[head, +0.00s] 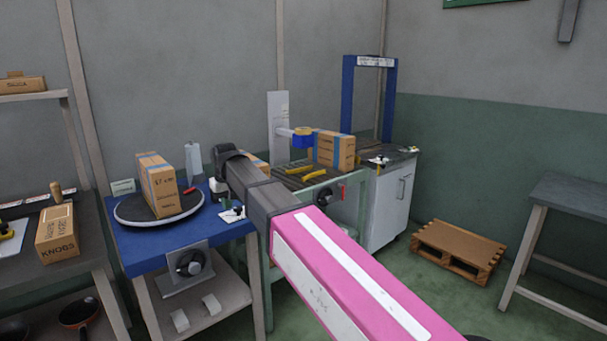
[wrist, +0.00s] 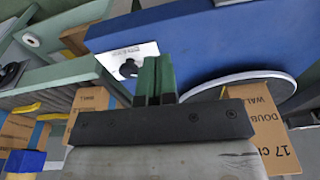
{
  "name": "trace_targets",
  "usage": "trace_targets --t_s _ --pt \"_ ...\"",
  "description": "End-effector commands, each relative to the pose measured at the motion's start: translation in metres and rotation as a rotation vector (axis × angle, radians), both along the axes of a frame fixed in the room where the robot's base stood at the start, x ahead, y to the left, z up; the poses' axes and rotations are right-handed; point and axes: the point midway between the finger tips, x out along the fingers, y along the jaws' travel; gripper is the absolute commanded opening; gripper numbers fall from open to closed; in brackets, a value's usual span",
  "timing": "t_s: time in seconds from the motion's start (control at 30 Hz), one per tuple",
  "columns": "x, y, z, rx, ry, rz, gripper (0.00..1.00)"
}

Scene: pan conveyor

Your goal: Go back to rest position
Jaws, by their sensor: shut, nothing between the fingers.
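My gripper (wrist: 155,78) shows in the wrist view with its two green fingers together and nothing between them. It is over or near the blue turntable table, beside a white card with a black knob (wrist: 128,67). A cardboard box (head: 160,185) stands on the round turntable (head: 130,211), left of my arm. The box also shows at the right of the wrist view (wrist: 262,125).
The blue table (head: 135,258) and the green-framed conveyor (head: 318,180) stand close to my arm. A box (head: 336,150) sits by a blue arch (head: 348,92). A shelf with a KNOBS box (head: 57,234) is left. A pallet (head: 457,249) and grey table (head: 570,195) are right, with open floor between.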

Motion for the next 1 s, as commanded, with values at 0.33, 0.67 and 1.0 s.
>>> trace_targets --t_s 0.33,0.67,1.0 --pt "0.011 -0.087 -0.067 -0.013 0.021 -0.111 0.0" --pt "-0.005 -0.238 -0.173 -0.03 0.06 -0.31 0.0" --pt "-0.068 -0.381 -0.263 -0.042 0.104 -0.523 0.0"
